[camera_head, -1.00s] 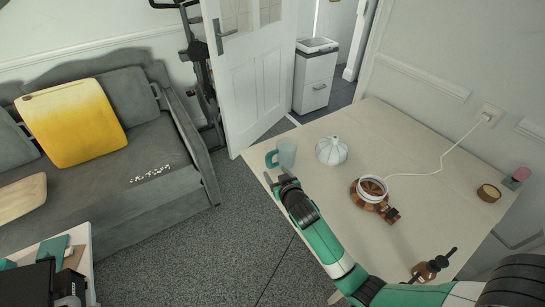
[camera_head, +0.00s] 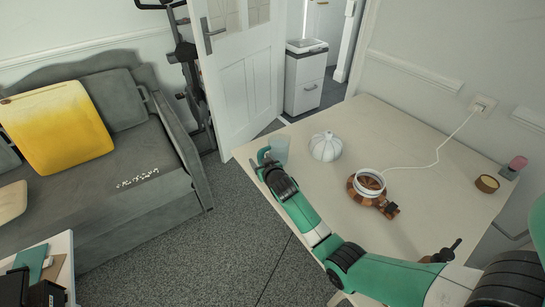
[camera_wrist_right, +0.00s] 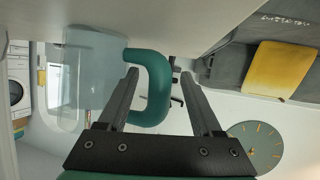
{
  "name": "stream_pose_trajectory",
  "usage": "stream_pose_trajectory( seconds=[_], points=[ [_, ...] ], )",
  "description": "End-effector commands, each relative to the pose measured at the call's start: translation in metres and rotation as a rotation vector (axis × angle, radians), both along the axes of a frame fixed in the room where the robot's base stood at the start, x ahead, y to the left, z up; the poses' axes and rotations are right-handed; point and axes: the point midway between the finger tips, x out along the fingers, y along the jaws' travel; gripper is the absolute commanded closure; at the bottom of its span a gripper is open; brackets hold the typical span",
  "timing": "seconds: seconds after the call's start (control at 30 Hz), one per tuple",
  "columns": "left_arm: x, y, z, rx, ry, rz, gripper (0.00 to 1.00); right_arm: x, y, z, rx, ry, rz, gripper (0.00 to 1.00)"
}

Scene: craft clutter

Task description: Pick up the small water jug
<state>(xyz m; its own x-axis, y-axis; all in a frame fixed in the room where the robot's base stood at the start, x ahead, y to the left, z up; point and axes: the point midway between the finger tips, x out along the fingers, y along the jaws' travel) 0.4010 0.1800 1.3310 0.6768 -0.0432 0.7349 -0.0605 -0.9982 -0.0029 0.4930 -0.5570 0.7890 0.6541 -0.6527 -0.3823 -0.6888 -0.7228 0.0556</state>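The small water jug (camera_head: 279,149) is a translucent pale blue-grey cup with a green handle, standing at the near left corner of the table. My right gripper (camera_head: 267,167) is at the jug's handle side; in the wrist view the gripper (camera_wrist_right: 160,75) is open, with a visible gap between the handle and the right-hand finger. Whether the left-hand finger touches the handle is unclear. My left gripper is not in view.
A white cord crosses the table. A grey sofa (camera_head: 140,200) is at left.

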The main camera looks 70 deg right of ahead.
Motion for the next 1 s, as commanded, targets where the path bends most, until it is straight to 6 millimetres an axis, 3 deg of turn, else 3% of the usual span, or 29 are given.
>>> stream_pose_trajectory(
  seconds=[0.03,0.37,1.0],
  points=[
    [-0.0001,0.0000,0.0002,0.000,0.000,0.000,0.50,-0.0001,0.0001,0.0002,0.000,0.000,0.000,0.42],
    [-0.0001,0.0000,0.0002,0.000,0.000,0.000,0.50,-0.0002,0.0002,0.0001,0.000,0.000,0.000,1.00],
    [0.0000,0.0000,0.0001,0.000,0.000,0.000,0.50,-0.0003,0.0004,0.0000,0.000,0.000,0.000,1.00]
  ],
)
